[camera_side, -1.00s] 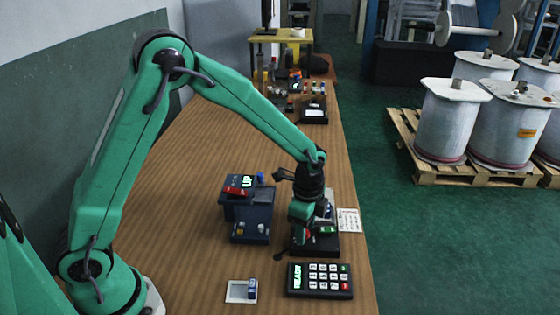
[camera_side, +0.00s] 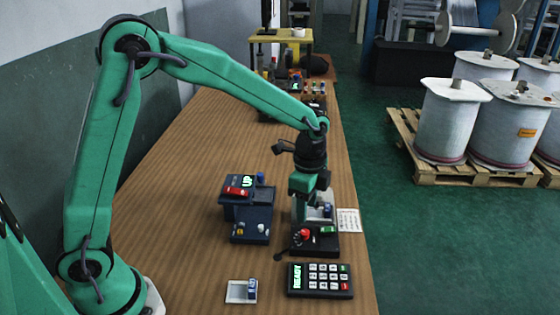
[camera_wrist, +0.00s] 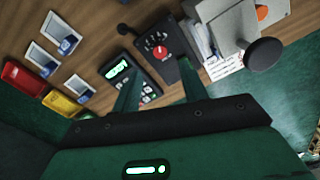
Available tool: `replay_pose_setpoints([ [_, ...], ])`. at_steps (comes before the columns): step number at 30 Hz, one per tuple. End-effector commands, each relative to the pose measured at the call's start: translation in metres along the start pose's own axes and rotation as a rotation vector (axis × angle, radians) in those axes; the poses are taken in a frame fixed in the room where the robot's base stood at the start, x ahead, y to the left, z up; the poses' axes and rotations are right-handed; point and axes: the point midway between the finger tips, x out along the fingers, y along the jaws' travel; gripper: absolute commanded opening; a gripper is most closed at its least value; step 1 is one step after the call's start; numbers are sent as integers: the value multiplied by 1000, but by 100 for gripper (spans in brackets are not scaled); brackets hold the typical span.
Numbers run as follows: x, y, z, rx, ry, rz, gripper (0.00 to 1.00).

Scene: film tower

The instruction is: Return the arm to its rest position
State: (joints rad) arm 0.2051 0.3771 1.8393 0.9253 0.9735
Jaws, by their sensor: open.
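My gripper (camera_side: 311,204) hangs pointing down at the end of my bent green arm, above the back part of a black control box (camera_side: 322,246) in the side view. Its two green fingers stand apart with nothing between them; the wrist view also shows my gripper (camera_wrist: 157,72) this way. The control box has a red knob (camera_side: 304,235) and a green lit part. In the wrist view the red knob (camera_wrist: 159,51) lies beyond the fingertips. My fingers partly cover the box and keypad there.
A keypad (camera_side: 320,281) reading READY and a white tray (camera_side: 232,291) lie at the front. A dark blue box (camera_side: 250,222) reading UP stands left of my gripper. A paper card (camera_side: 348,221) is at the right edge. The table's left part (camera_side: 165,225) is clear.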

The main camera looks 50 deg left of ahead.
Motion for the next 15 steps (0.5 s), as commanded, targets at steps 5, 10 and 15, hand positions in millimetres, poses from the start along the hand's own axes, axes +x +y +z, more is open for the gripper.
replay_pose_setpoints([
  [5,-4,0,0,0,1,-1,43],
  [10,-4,0,0,0,1,-1,43],
  [15,-7,1,2,-10,3,-5,43],
])
